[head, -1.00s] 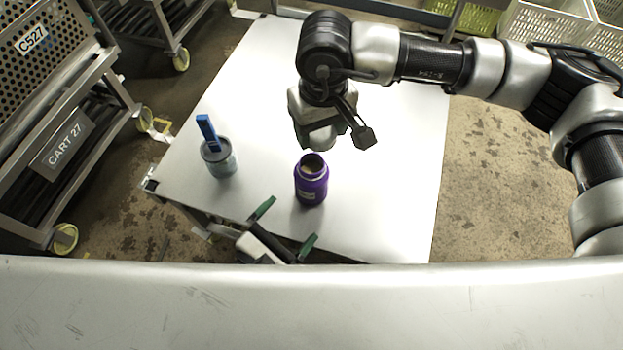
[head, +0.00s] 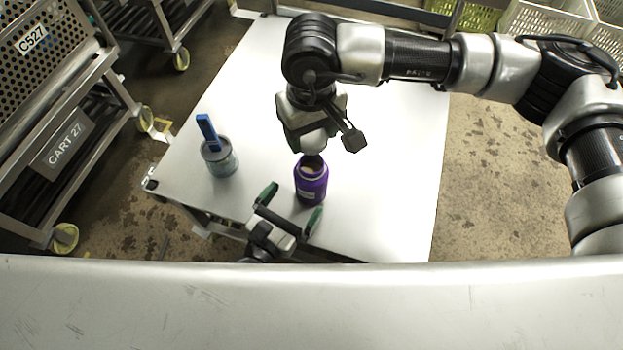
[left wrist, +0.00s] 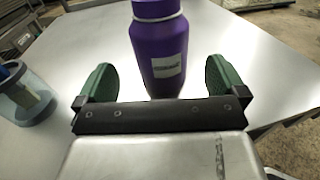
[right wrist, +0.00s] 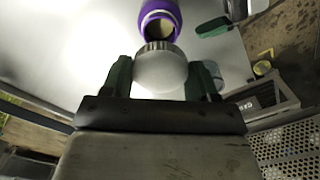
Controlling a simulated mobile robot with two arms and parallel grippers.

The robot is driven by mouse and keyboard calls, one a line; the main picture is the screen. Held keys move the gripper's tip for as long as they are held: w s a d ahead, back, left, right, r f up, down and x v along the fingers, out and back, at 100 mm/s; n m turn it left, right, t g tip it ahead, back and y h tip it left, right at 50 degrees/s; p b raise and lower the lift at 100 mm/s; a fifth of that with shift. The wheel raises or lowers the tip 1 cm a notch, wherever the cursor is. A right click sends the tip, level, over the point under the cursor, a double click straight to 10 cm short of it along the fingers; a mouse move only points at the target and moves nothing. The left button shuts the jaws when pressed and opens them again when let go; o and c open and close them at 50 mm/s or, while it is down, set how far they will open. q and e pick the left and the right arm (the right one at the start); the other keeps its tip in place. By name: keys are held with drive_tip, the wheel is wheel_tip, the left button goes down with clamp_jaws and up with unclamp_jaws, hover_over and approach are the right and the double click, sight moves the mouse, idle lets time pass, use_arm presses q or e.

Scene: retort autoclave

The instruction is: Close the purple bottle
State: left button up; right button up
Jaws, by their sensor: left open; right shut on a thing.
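The purple bottle (head: 311,183) stands upright and uncapped on the white table, with a pale label; it also shows in the left wrist view (left wrist: 160,48) and, from above, in the right wrist view (right wrist: 150,12). My left gripper (head: 294,200) is open, low on the bottle's near side, with its green fingertips pointing toward the bottle from either side; the bottle is just beyond the fingers. My right gripper (right wrist: 161,75) is shut on a round pale lid with a ridged edge (right wrist: 160,68). It holds the lid near the bottle's open mouth.
A grey-blue container (head: 221,162) with a blue-handled tool in it stands left of the bottle. The white table (head: 400,200) is clear to the right. Carts (head: 60,140) stand on the floor at the left, crates (head: 545,25) at the back right.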

use_arm(q)
drive_tip(key=x, duration=0.7)
drive_tip(key=shift+a, duration=0.1)
drive_tip(key=shift+c, duration=0.3)
drive_tip(key=c, duration=1.2)
use_arm(e)
hover_over(312, 171)
drive_tip(key=shift+f, duration=2.5)
